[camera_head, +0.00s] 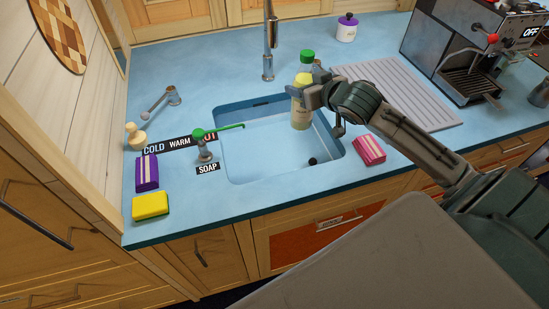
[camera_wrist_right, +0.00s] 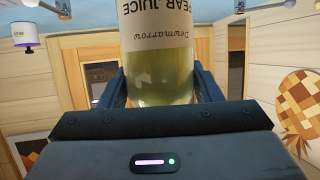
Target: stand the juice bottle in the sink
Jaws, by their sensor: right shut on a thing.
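The juice bottle (camera_head: 301,118) has a green cap, pale yellow contents and a cream label. It is upright over the right part of the blue sink (camera_head: 250,165); I cannot tell whether its base touches the basin floor. My right gripper (camera_head: 305,90) is shut on the bottle around its upper half and hides part of it. In the right wrist view the bottle (camera_wrist_right: 158,60) stands between the two fingers, its "Pear Juice" label upside down. My left gripper is not in view.
A tall faucet (camera_head: 268,45) rises behind the sink. A green-spouted soap pump (camera_head: 205,148) reaches over its left side. A pink-striped sponge (camera_head: 369,149) lies right of the basin, near a ribbed drainboard (camera_head: 400,92). Purple (camera_head: 147,172) and yellow (camera_head: 150,206) sponges lie left.

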